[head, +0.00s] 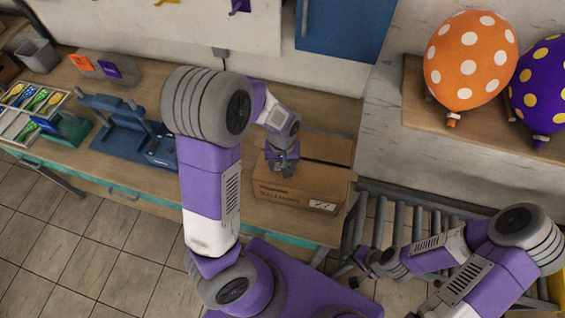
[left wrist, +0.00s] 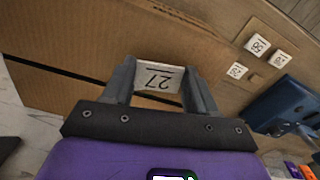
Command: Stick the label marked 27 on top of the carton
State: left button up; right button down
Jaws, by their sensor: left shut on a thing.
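The brown carton (head: 327,180) stands on the right end of the wooden workbench, with a dark seam across its top. A printed white sticker is on its front face. My left gripper (head: 283,168) is over the carton's top. In the left wrist view, my left gripper (left wrist: 160,85) is shut on the white label marked 27 (left wrist: 158,77), with the carton's top (left wrist: 75,35) close behind it. I cannot tell if the label touches the cardboard. My right gripper (head: 350,276) is low beside the roller conveyor, its fingers apart and empty.
Other white number labels (left wrist: 258,45) lie on the bench beyond the carton. Orange and purple dotted balloons (head: 470,60) sit on a shelf at right. A roller conveyor (head: 400,203) adjoins the bench.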

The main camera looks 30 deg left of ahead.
pick_arm(q)
jog(key=o, duration=1.1)
jog(key=shift+r, duration=0.1)
notch_tip(320, 180, up, 6)
jog(key=p, duration=0.5)
jog(key=shift+r+p, duration=0.6)
jog(key=shift+r, duration=0.35)
